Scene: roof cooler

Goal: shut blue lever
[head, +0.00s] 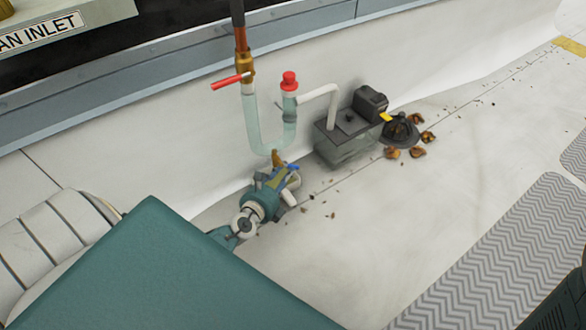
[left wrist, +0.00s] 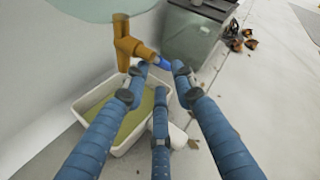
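The blue lever (left wrist: 163,62) sticks out from a brass valve (left wrist: 127,45) in the left wrist view. In the head view the lever (head: 294,166) is a small blue bit at the far side of my left gripper (head: 283,173), below the clear U-shaped pipe (head: 272,148). In the left wrist view the blue fingers of my left gripper (left wrist: 160,72) are apart, with the lever near and between the two upper fingertips. I cannot tell whether they touch it. My right gripper is not in view.
A white tray (left wrist: 77,108) with yellowish liquid lies under the valve. A red lever (head: 228,81) and a red cap (head: 289,80) sit higher on the pipes. A clear box with a dark lid (head: 347,125) stands to the right, with dry leaves (head: 392,153) beside it.

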